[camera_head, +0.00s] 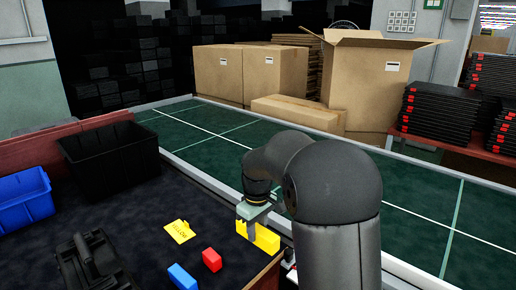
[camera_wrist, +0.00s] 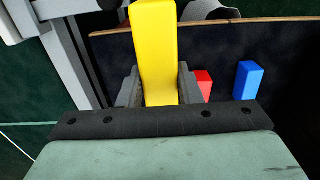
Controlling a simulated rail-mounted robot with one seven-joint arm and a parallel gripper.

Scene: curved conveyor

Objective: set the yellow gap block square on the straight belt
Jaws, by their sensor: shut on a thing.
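The yellow gap block (camera_head: 266,240) is a long bar at the right side of the dark table, by the belt's near rail. My gripper (camera_head: 252,222) is shut on it from above. In the wrist view the yellow block (camera_wrist: 155,45) sits between the two dark fingers (camera_wrist: 158,88) and sticks out past them. I cannot tell whether the block touches the table. The straight belt (camera_head: 410,205) is green with white lines and lies beyond the rail; my arm hides part of it.
A red block (camera_head: 211,260) and a blue block (camera_head: 182,277) stand on the table near a yellow label card (camera_head: 180,231). A black bin (camera_head: 108,155), a blue bin (camera_head: 24,199) and a black case (camera_head: 93,262) are at left. Cartons (camera_head: 300,112) stand beyond the belt.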

